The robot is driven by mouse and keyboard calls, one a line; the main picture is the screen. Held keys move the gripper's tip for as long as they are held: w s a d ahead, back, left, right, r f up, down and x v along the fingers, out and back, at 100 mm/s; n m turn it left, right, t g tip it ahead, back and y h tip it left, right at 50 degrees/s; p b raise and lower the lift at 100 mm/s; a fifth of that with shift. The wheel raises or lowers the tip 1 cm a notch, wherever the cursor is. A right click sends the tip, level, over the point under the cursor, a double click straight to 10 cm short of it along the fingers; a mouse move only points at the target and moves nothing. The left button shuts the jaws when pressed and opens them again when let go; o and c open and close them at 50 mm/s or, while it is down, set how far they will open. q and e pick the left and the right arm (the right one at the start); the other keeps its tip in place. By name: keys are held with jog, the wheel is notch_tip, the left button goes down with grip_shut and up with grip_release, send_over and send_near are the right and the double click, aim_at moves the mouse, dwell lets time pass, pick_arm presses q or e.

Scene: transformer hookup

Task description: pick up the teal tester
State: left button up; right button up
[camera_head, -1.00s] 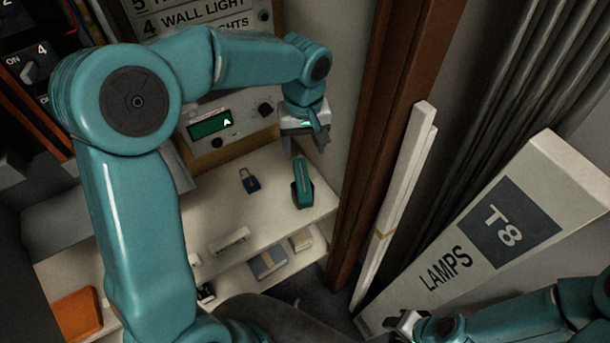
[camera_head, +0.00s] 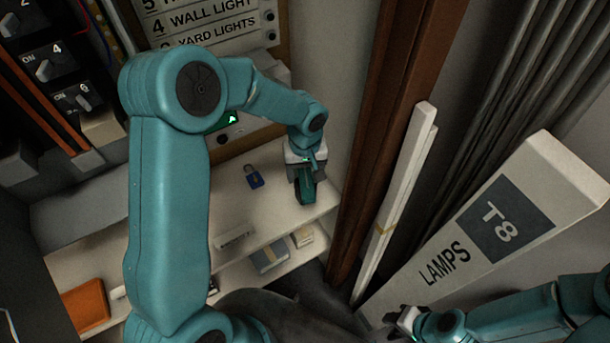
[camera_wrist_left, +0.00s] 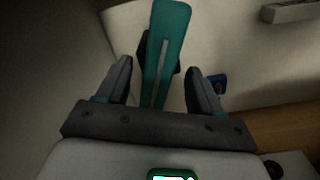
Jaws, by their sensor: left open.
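The teal tester (camera_head: 306,188) is on the white shelf, near its right end. In the left wrist view the tester (camera_wrist_left: 164,50) is a long teal piece with a pale groove and a dark part behind it. My left gripper (camera_head: 304,178) is right over the tester. In the left wrist view its open fingers (camera_wrist_left: 160,85) stand one on each side of the tester, with a gap on both sides. My right gripper (camera_head: 402,318) is low at the right, far from the tester; its finger opening is too small to tell.
A blue padlock (camera_head: 253,177) lies on the shelf (camera_head: 215,195) left of the tester. A white block (camera_head: 235,237) lies nearer the front. Small boxes (camera_head: 270,256) sit on a lower shelf. A brown post (camera_head: 375,140) and a lamp carton (camera_head: 480,240) stand at the right.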

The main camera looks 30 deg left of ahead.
pick_arm(q)
jog(key=shift+w, duration=0.15)
grip_shut()
